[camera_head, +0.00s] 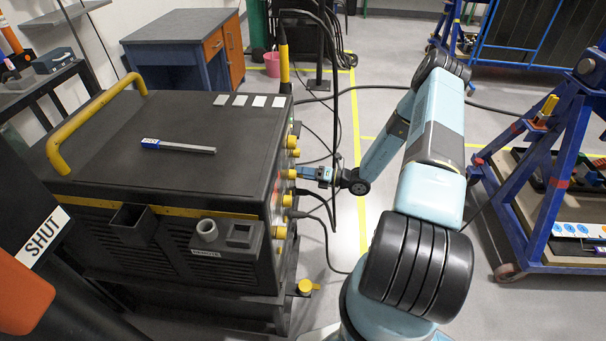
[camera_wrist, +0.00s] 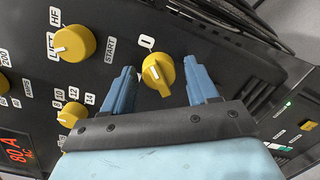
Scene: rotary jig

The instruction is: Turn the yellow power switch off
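The yellow power switch appears to be the yellow knob (camera_wrist: 158,73) in the wrist view, on the black panel beside a white label marked "I". A pale mark shows on its face; any other position label is hidden. My gripper (camera_wrist: 161,84) has its two blue fingers apart, one on each side of this knob. Whether they touch it I cannot tell. In the head view my gripper (camera_head: 310,173) is at the right-hand face of the black machine (camera_head: 170,130), by a column of yellow knobs.
Other yellow knobs sit close by, including one (camera_wrist: 74,42) near "LIFT" and "HF" and a smaller one (camera_wrist: 71,114). A red display (camera_wrist: 17,150) is at lower left. Black cables (camera_head: 325,215) hang near the panel. A blue frame (camera_head: 550,160) stands at right.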

